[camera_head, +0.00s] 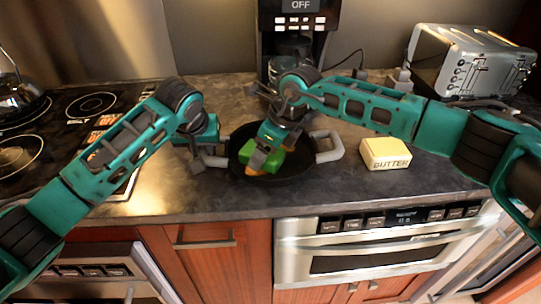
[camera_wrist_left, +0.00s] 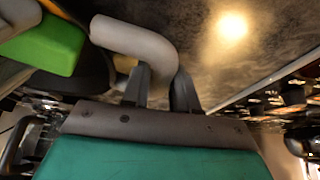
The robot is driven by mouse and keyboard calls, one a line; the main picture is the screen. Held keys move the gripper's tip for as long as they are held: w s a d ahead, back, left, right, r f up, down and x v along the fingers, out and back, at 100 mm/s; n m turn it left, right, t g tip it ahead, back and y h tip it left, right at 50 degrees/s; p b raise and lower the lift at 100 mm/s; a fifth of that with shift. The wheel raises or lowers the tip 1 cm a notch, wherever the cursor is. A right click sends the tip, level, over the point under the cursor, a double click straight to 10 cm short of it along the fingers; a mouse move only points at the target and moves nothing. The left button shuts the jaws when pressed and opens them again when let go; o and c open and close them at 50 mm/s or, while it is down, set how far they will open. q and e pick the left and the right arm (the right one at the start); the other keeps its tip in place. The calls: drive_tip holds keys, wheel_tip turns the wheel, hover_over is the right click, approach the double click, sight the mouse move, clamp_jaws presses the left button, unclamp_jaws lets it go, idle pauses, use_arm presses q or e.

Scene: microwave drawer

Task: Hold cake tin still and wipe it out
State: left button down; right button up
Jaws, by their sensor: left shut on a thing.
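The dark round cake tin (camera_head: 297,166) stands on the counter with a grey loop handle on each side. My left gripper (camera_head: 204,160) is shut on its left handle (camera_head: 217,161). In the left wrist view, the fingers (camera_wrist_left: 160,84) stand on either side of the grey handle (camera_wrist_left: 138,38). My right gripper (camera_head: 265,155) is over the tin, pointing down, shut on a green sponge (camera_head: 287,136). The sponge is low inside the tin; whether it touches the bottom is hard to tell. Part of the green sponge also shows in the left wrist view (camera_wrist_left: 45,42).
A butter box (camera_head: 385,153) sits right of the tin. A coffee machine (camera_head: 293,35) stands behind it, and a toaster (camera_head: 468,65) at the back right. A stove top (camera_head: 60,125) is on the left. The counter's front edge runs close before the tin.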

sight(285, 150)
drive_tip(key=shift+s+d+f, duration=0.1)
drive_tip(key=shift+d, duration=1.05)
drive_tip(key=shift+d+f, duration=0.1)
drive_tip(key=shift+d, duration=1)
drive_tip(key=shift+a+r, duration=0.2)
drive_tip(key=shift+a, duration=2.2)
drive_tip(key=shift+d+f, duration=0.2)
drive_tip(key=shift+d, duration=2.2)
drive_tip(key=shift+a+r, duration=0.2)
drive_tip(key=shift+r, duration=0.45)
drive_tip(key=shift+w+a, duration=0.85)
drive_tip(key=shift+a, duration=0.3)
drive_tip(key=shift+r, duration=2.8)
